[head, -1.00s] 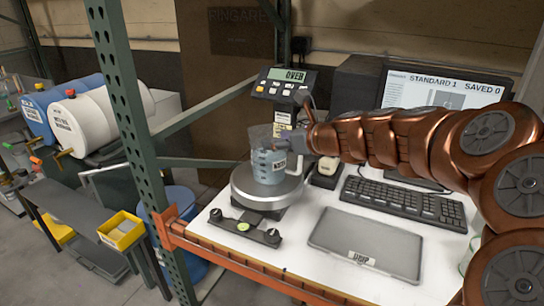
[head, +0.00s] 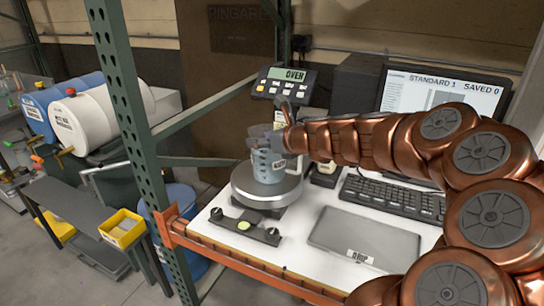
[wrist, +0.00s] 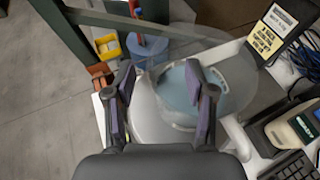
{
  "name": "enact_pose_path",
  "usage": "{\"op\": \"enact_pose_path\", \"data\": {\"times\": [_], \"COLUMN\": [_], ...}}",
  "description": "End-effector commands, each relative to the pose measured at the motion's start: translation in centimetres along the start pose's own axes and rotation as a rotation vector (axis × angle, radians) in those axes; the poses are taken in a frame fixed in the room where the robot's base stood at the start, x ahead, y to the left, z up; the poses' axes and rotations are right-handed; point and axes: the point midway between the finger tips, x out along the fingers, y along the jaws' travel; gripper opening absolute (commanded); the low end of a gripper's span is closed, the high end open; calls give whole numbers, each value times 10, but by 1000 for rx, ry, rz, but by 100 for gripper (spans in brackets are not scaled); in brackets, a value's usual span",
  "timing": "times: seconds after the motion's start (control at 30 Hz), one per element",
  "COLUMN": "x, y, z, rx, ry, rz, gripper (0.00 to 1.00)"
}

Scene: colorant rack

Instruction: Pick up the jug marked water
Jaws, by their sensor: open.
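A clear jug (head: 262,166) with bluish liquid and a small white label stands upright on the round silver scale pan (head: 245,195) in the head view. The label's text is too small to read surely. In the wrist view the jug (wrist: 178,92) is seen from above, its clear rim spread wide between and beyond the fingers. My gripper (wrist: 160,85) is open, with one finger at the left and the other overlapping the liquid area. In the head view my gripper (head: 284,128) is at the top of the jug. I cannot tell if the fingers touch it.
The scale's display (head: 284,76) reads OVER. A keyboard (head: 392,197), monitor (head: 440,92) and grey tray (head: 364,240) are at the right on the white table. A green rack post (head: 130,120) stands left of the scale. White and blue drums (head: 100,120) lie farther left.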

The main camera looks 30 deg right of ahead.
Motion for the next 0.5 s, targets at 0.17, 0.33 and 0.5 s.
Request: {"op": "enact_pose_path", "data": {"times": [0.17,0.33,0.5], "x": [22,37,41], "y": [2,1,0], "z": [1,0,0], "rx": [1,-1,0], "ry": [0,2,1], "rz": [7,3,0], "gripper": [55,55,55]}}
